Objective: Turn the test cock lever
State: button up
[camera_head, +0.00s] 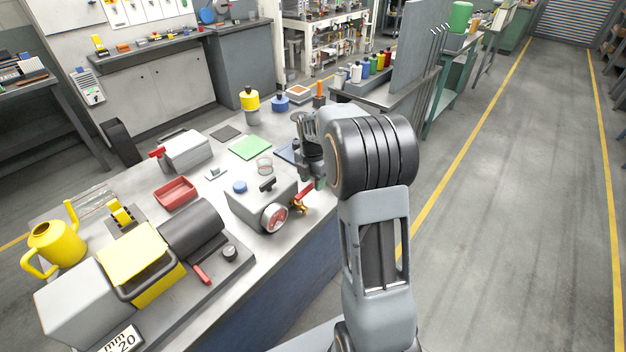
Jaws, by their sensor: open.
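The test cock is a small brass valve (299,207) on the right side of a grey box-shaped housing (252,203) on the bench. Its red lever (305,191) slants up to the right. A round red-and-white gauge (274,218) faces forward just left of the valve. My gripper (314,180) is open and hangs from my arm just above and behind the red lever. My wrist and arm partly hide it, and I cannot tell whether a fingertip touches the lever.
The bench (222,262) also holds a red tray (175,193), a yellow watering can (53,245), a dark motor cylinder (192,229) and a grey unit (186,151) with a red handle. A green mat (250,147) lies behind the housing. Floor right of my arm is clear.

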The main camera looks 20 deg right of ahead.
jog(key=shift+r+p, duration=1.8)
jog(key=shift+r, duration=0.9)
jog(key=m, duration=0.3)
jog(key=shift+f+m, duration=0.25)
jog(key=shift+m, duration=0.15)
jog(key=s+a+r+m+t, duration=0.1)
jog(key=s+a+r+m, duration=0.2)
jog(key=s+m, duration=0.3)
jog(key=s+a+r+m+t, duration=0.2)
jog(key=s+a+r+m, duration=0.1)
jog(key=s+m, duration=0.3)
jog(key=s+a+r+m+t, duration=0.1)
jog(key=s+a+r+m, duration=0.2)
jog(key=s+m, duration=0.4)
jog(key=shift+s+a+t, duration=0.3)
jog(key=shift+s+a, duration=0.3)
jog(key=shift+s, duration=0.3)
